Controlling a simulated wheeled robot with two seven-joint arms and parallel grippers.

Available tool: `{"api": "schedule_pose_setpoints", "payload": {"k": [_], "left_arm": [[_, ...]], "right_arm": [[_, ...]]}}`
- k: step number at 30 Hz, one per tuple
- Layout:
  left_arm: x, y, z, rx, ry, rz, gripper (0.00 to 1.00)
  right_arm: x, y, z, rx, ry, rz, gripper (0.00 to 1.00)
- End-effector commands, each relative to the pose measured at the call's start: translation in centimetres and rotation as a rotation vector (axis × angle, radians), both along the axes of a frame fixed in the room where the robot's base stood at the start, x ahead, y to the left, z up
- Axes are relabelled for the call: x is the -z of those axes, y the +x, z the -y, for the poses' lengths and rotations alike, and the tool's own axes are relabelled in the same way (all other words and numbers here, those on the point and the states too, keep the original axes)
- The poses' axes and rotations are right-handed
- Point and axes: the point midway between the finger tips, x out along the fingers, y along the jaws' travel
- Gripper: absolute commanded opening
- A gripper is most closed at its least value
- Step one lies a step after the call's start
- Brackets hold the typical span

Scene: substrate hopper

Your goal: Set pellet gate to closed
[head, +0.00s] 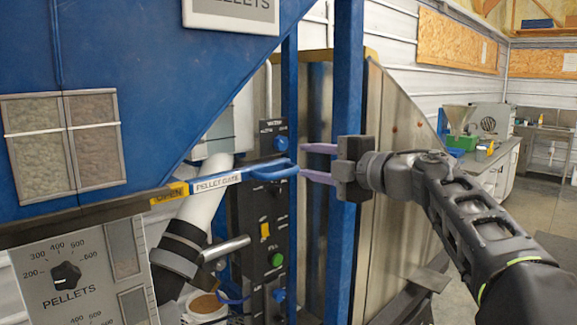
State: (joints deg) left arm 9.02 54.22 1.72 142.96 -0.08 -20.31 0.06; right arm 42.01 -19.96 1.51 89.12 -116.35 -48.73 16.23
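The pellet gate (217,183) is a flat slide with a white "PELLET GATE" label and a yellow "OPEN" mark showing at its left. It sticks out to the right from under the blue hopper and ends in a blue loop handle (271,170). My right gripper (303,162) comes in from the right with its purple fingers apart, one above the other. The fingertips are just right of the handle's end, at about its height. Nothing shows between them; whether the lower finger touches the handle I cannot tell. My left gripper is out of view.
Blue upright posts (348,75) stand around the gripper's area. A black control panel (258,210) with knobs and buttons is behind the handle. A pellets dial (66,275) is at lower left. A white pipe (207,202) runs below the gate. A bench stands far right.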

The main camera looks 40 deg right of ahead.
Motion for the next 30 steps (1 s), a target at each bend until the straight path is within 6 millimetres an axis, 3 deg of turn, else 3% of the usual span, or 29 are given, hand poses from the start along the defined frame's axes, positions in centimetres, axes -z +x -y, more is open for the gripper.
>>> {"api": "schedule_pose_setpoints", "payload": {"k": [6,17,23,30], "left_arm": [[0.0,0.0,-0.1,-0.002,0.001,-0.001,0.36],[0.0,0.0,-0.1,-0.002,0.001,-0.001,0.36],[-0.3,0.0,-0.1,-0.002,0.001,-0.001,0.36],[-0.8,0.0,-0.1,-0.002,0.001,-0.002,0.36]], "right_arm": [[2.4,-0.7,-0.4,-0.032,-0.082,-0.136,0.36],[2.5,-0.5,-0.5,-0.035,-0.065,-0.135,0.36],[2.9,1.2,-0.6,-0.036,-0.064,-0.136,0.36],[3.6,4.9,-1.0,-0.037,-0.064,-0.136,0.36]]}}
